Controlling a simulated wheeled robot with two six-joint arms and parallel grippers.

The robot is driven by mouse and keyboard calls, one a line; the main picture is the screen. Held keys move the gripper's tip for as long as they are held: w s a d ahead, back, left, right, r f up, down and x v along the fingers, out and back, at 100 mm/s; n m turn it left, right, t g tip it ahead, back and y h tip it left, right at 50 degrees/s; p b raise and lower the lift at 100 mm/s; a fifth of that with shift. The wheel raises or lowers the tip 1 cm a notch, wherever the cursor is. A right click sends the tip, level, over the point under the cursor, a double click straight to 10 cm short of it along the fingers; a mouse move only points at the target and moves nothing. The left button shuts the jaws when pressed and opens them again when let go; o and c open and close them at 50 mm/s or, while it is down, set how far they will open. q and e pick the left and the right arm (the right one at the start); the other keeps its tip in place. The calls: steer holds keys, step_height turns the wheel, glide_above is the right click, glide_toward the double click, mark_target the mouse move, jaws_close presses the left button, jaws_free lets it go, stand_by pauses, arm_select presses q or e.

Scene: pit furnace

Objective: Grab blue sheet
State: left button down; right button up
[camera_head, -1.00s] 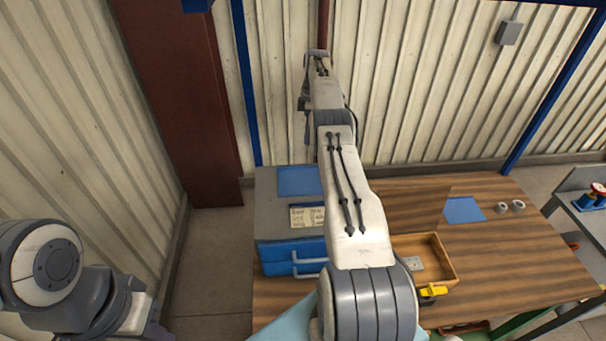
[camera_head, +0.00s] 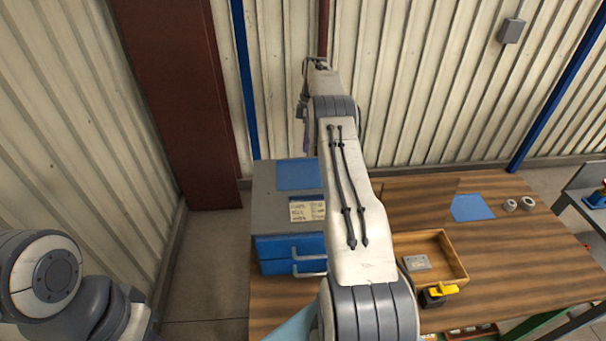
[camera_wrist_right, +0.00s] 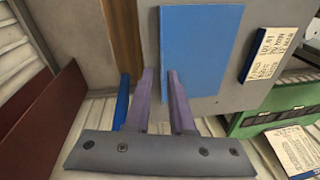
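A flat blue sheet (camera_head: 297,174) lies on top of the grey cabinet (camera_head: 262,205) with blue drawers. It shows large in the right wrist view (camera_wrist_right: 203,45). My right gripper (camera_wrist_right: 161,72) has two purple fingers with a gap between them and nothing visibly held. Its fingertips appear near the sheet's left edge in that view; I cannot tell whether they touch it. In the head view the right arm crosses the middle, and its gripper (camera_head: 306,140) hangs at the far end beyond the cabinet. A second blue sheet (camera_head: 472,207) lies on the wooden table. My left gripper is out of view.
A labelled card (camera_head: 307,211) lies on the cabinet beside the sheet. An open wooden box (camera_head: 455,262) and two small rings (camera_head: 518,204) are on the table (camera_head: 530,255). A corrugated wall (camera_head: 430,90) and dark red column (camera_head: 185,110) stand behind.

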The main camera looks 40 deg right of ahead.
mark_target(305, 159)
steer(key=f+p, duration=0.2)
steer(key=f, duration=0.1)
steer(key=shift+s+a, duration=0.2)
steer(key=shift+a, duration=0.15)
steer(key=shift+f+p, duration=0.35)
steer(key=shift+f, duration=0.25)
jaws_close()
stand_by(0.6)
